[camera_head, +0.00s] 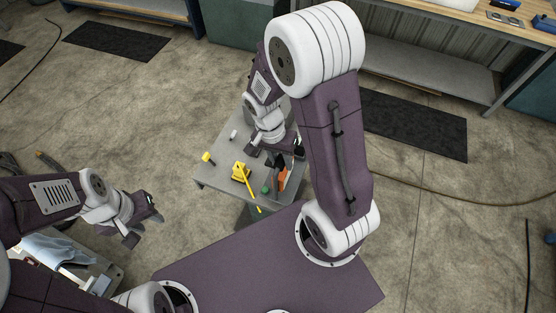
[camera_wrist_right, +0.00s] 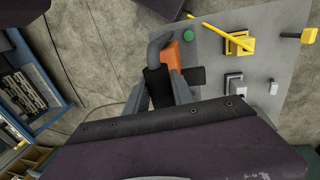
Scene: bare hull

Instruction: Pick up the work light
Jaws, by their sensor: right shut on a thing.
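The work light shows as an orange block (camera_head: 282,179) near the right edge of the small grey table (camera_head: 222,176). In the right wrist view it has an orange part (camera_wrist_right: 174,56), a grey bent bar and a black grip part (camera_wrist_right: 157,88). My right gripper (camera_wrist_right: 162,90) is shut on the black part, between its grey fingers. In the head view the right gripper (camera_head: 279,162) is partly hidden by its own arm. Whether the light touches the table is unclear. My left gripper (camera_head: 146,222) is open and empty, left of the table above the floor.
On the table are a yellow tool (camera_head: 241,172) with a long bar, a green round thing (camera_head: 265,189), a yellow-headed thing (camera_head: 207,157) and a small white thing (camera_head: 233,134). A bench (camera_head: 430,62) stands at the back right. Open floor lies left of the table.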

